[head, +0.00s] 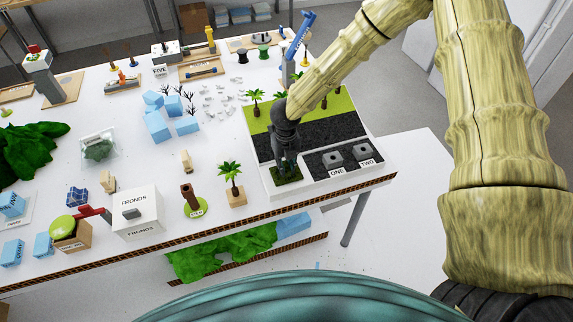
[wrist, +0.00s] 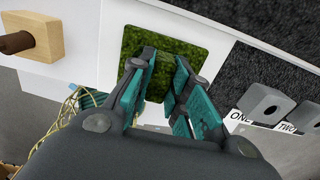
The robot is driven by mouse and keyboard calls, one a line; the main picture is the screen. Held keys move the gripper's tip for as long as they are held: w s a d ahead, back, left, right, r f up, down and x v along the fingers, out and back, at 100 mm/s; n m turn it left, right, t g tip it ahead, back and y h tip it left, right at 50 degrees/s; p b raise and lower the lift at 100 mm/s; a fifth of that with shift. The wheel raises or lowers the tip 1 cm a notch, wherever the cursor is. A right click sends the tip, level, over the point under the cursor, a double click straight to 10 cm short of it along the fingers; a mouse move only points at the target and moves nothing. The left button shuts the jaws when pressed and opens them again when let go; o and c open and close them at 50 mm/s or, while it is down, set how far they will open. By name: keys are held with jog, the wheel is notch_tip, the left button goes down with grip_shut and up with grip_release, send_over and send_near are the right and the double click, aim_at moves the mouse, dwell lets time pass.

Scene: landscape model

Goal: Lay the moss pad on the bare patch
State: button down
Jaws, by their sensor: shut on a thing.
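The moss pad (head: 288,177) is a small, dark green, fuzzy square at the front left of the landscape model (head: 264,172). In the wrist view the moss pad (wrist: 187,48) shows beyond and between the fingertips, with white surface around it. My gripper (head: 285,163) points down over the pad and is shut on it. In the wrist view the two teal fingers (wrist: 161,78) stand either side of the pad's near part. I cannot tell whether the pad touches the surface below. No bare patch is clearly marked; the pad and gripper may cover it.
Grey blocks labelled ONE (head: 332,159) and TWO (head: 361,151) sit in the model to the right. A palm on a wooden block (head: 237,197) stands close left. Small palms (head: 255,95) stand on the green strip behind. A white FRONDS box (head: 137,212) is further left.

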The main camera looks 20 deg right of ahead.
aim_at(286, 166)
jog(key=c, duration=1.3)
grip_release()
jog(key=shift+o, duration=0.2)
jog(key=shift+r+p, duration=2.65)
jog(key=shift+r, duration=0.8)
